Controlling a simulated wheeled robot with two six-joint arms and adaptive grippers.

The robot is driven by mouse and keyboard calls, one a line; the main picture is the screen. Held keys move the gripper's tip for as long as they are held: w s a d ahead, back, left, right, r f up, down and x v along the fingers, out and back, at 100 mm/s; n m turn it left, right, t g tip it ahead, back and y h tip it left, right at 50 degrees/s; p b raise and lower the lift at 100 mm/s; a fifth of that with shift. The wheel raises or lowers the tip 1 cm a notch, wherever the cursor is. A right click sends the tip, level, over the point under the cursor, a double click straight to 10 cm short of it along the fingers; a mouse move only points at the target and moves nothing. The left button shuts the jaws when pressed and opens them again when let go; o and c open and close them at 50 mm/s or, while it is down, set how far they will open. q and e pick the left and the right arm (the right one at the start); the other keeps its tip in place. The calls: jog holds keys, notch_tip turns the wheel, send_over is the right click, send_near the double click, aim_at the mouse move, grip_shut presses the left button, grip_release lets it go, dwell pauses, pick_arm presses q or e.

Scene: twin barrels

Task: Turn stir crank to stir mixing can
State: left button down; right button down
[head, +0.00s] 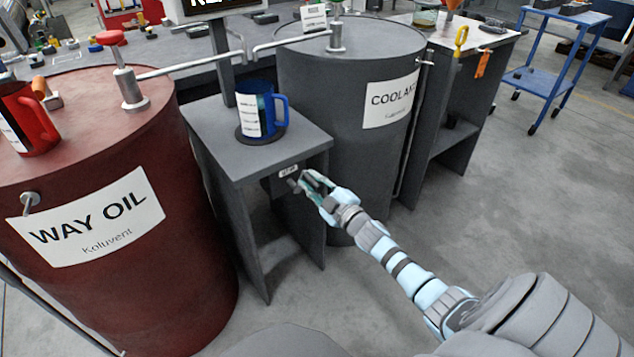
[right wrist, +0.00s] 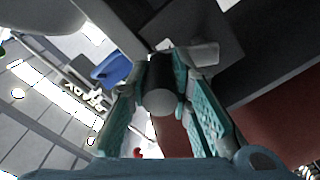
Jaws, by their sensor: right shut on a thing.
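A blue can (head: 263,113) with a handle and a white label stands upright on a dark round pad (head: 262,135) on the grey stand (head: 215,125) between the two drums. I take it as the mixing can; its inside cannot be made out. My right gripper (head: 303,183) is at the stand's front face, just below a small label. In the right wrist view my teal fingers (right wrist: 165,85) are shut on the dark round knob of the stir crank (right wrist: 158,100). The crank's arm is mostly hidden in the head view. My left gripper is not in view.
A red way oil drum (head: 190,250) stands left, with a red mug (head: 32,120) and a pump tap on top. A grey coolant drum (head: 345,160) stands right of the stand. A blue cart (head: 560,85) is far right. The floor in front is clear.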

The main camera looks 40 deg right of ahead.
aim_at(298, 190)
jog(key=shift+a+r+n, duration=0.15)
jog(key=shift+a+n, duration=0.35)
jog(key=shift+n, duration=0.4)
jog(key=shift+a+f+n+b, duration=0.15)
jog(key=shift+a+n, duration=0.45)
jog(key=shift+n, duration=0.85)
jog(key=shift+a+n+b, duration=0.3)
jog(key=shift+a+n, duration=0.35)
jog(key=shift+n, duration=0.85)
jog(key=shift+a+f+n+b, duration=0.15)
jog(key=shift+a+n, duration=0.45)
jog(key=shift+n, duration=0.85)
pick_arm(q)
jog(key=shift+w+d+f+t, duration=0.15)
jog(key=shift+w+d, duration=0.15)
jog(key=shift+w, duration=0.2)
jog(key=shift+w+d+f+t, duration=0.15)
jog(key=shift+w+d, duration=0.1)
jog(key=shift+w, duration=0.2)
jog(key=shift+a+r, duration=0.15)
pick_arm(e)
jog(key=shift+a+n, duration=0.1)
jog(key=shift+n, duration=0.2)
jog(key=c, duration=1.4)
grip_release()
jog(key=shift+c, duration=0.2)
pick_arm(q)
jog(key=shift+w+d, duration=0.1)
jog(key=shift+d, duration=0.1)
